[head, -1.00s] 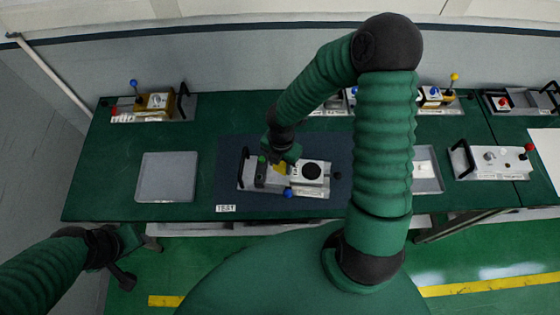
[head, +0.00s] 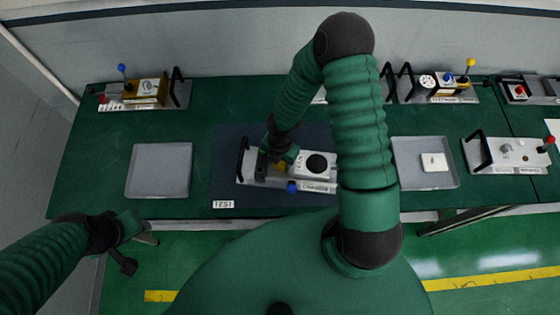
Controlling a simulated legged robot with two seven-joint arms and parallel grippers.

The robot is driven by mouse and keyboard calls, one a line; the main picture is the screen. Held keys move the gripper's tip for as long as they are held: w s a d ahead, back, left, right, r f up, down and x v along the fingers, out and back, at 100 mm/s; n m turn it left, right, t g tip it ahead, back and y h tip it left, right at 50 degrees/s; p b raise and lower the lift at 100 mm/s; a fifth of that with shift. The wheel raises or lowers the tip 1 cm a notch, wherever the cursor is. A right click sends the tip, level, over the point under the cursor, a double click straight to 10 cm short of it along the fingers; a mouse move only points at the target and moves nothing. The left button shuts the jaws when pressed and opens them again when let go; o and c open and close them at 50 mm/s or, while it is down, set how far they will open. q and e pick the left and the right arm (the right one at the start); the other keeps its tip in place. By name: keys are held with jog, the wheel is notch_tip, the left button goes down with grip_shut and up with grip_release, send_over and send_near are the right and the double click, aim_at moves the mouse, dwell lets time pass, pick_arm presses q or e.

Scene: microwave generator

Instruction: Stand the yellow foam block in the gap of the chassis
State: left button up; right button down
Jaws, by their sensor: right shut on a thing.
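The chassis (head: 318,186) is a light grey unit with a black handle at its left, a black round knob and a blue ball knob. It lies on the dark mat in the middle of the bench. My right gripper (head: 278,161) is shut on the yellow foam block (head: 281,166) at the left part of the chassis. Only a small yellow patch shows; the gripper hides the rest, and I cannot tell whether the block touches the chassis floor. My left gripper (head: 138,253) is open and empty in front of the bench's left front edge.
An empty grey tray (head: 160,171) lies left of the mat (head: 228,180). Another tray (head: 446,181) on the right holds a white piece (head: 434,162). Other units stand along the back and at right (head: 510,157). My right arm hides part of the bench.

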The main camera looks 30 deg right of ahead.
jog(key=shift+s+d, duration=0.1)
jog(key=shift+s, duration=0.1)
jog(key=c, duration=1.1)
grip_release()
jog(key=shift+o, duration=0.2)
jog(key=shift+a, duration=0.5)
pick_arm(q)
jog(key=shift+s+a+f, duration=0.1)
jog(key=shift+s+a, duration=0.1)
jog(key=shift+a, duration=0.2)
jog(key=shift+d, duration=0.35)
pick_arm(e)
jog(key=shift+d+r, duration=0.1)
jog(key=shift+d, duration=0.2)
